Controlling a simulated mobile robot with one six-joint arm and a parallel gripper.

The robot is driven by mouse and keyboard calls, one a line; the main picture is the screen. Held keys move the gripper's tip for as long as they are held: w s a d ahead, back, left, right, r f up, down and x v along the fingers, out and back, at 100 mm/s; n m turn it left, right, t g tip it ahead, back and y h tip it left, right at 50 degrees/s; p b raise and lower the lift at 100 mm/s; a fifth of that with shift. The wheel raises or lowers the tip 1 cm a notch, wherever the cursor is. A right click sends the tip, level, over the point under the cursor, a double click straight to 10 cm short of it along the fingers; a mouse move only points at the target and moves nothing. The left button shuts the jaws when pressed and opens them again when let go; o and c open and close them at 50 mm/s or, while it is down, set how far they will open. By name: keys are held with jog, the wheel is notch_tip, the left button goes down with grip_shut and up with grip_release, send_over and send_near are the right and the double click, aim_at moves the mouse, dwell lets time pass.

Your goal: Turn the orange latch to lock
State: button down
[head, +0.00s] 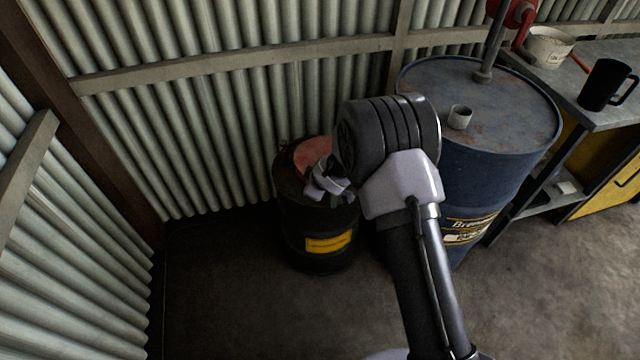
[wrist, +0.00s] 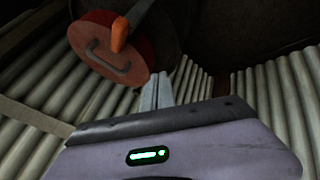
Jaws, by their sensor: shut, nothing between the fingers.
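The orange latch (wrist: 119,36) shows in the wrist view as a short orange bar on the rim of a round red lid (wrist: 97,58). The lid has a curved grey handle and sits on a small black drum (head: 318,232). In the head view the red lid (head: 311,154) is partly covered by my arm, and I cannot make out the latch there. My gripper (head: 327,190) is over the drum's top beside the lid. In the wrist view its fingers (wrist: 157,92) are together and empty, just right of and below the lid, apart from the latch in the picture.
A workbench (head: 610,112) with a black mug (head: 606,85) is at far right. Corrugated walls (head: 230,125) close in behind and left. The floor in front is clear.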

jog(key=s+r, duration=0.2)
jog(key=r, duration=0.1)
jog(key=s+a+r, duration=0.1)
jog(key=shift+a+r, duration=0.1)
jog(key=shift+r, duration=0.2)
